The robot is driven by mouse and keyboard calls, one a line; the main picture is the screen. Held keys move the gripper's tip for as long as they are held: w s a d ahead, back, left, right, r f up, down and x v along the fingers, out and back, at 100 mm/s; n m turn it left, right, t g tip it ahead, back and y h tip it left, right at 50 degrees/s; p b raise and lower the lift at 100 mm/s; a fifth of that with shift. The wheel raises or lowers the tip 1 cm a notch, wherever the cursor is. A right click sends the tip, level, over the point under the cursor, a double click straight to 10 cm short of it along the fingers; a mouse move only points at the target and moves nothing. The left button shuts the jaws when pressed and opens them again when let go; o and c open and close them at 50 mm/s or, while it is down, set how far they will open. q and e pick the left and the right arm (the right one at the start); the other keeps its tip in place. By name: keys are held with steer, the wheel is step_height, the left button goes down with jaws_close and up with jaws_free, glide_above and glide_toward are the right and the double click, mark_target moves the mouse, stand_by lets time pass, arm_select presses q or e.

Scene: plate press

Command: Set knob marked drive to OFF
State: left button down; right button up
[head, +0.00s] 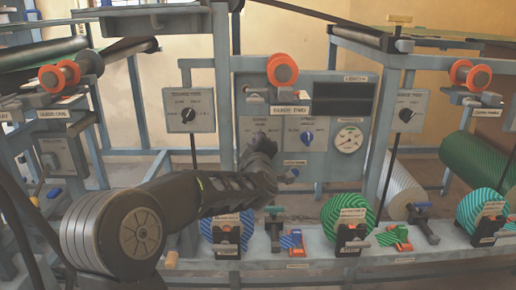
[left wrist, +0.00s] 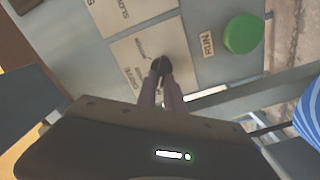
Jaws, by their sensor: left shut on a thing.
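The drive knob (left wrist: 160,63) is small and dark and sits on a pale plate (left wrist: 130,50) lettered DRIVE in the left wrist view. My left gripper (left wrist: 161,76) has its two fingers shut on this knob. In the head view my left gripper (head: 261,142) reaches the left plate of the central grey panel (head: 325,172) and hides most of the knob. The knob's pointer and the setting it points to cannot be made out. My right gripper is not in view.
A green button (left wrist: 243,34) and a RUN label (left wrist: 207,44) are near the knob. On the panel, a blue knob (head: 307,137) and a round gauge (head: 349,138) are to the right. An orange-ended roller (head: 282,70) juts out above. Striped rolls (head: 347,216) stand below.

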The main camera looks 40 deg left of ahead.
arm_select(q)
steer(key=shift+f+n, duration=0.1)
steer(key=shift+n, duration=0.3)
steer(key=c, duration=1.5)
jaws_free()
steer(key=shift+o, duration=0.2)
steer(key=p+v, duration=0.1)
steer(key=v, duration=0.6)
steer(key=shift+s+d+p, duration=0.25)
steer(key=shift+s+p, duration=0.05)
